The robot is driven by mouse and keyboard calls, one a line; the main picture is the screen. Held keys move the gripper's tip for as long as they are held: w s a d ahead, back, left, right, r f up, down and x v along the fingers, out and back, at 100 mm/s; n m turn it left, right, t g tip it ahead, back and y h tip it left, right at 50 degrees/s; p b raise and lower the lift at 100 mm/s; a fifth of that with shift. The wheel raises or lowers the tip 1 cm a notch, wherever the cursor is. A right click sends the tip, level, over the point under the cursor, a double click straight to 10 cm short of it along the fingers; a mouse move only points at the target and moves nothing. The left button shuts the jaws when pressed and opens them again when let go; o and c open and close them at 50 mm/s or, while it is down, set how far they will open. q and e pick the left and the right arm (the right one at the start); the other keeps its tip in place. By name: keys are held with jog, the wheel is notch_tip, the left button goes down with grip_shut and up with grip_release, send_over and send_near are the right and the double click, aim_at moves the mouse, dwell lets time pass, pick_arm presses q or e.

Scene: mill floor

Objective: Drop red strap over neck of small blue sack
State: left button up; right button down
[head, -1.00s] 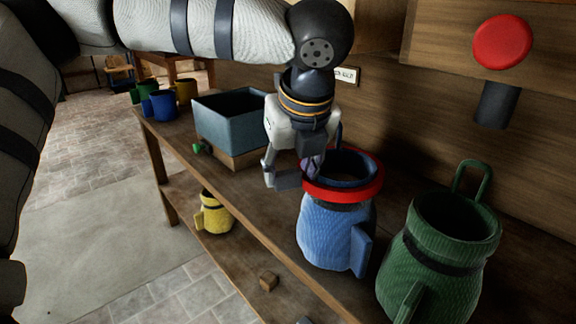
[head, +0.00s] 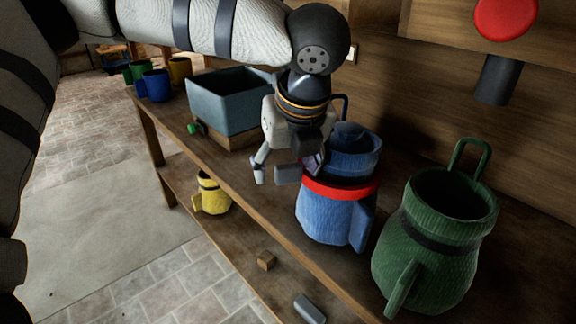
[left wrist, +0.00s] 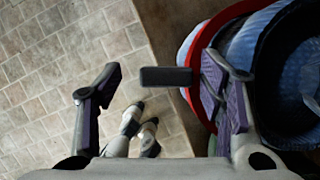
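The small blue sack (head: 328,219) stands upright on the bench, its wide neck (head: 355,158) open at the top. The red strap (head: 340,191) is a ring around the sack below the neck's rim, resting at the base of the neck; its far side is hidden. My left gripper (head: 274,172) is open beside the sack, left of the strap. In the left wrist view the open fingers (left wrist: 158,92) are spread, the right-hand one close against the red strap (left wrist: 197,62) and the blue sack (left wrist: 250,40). Whether that finger touches the strap is unclear. My right gripper does not show.
A green sack (head: 431,265) stands close on the right. A blue-grey bin (head: 222,103) and several mugs (head: 157,86) stand further left. A yellow sack (head: 213,198), a wooden block (head: 266,261) and a grey piece (head: 309,308) are on the lower shelf. A red button (head: 505,16) is above.

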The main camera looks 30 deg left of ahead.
pick_arm(q)
jog(key=shift+r, duration=0.15)
jog(key=v, duration=1.2)
jog(key=shift+s, duration=0.1)
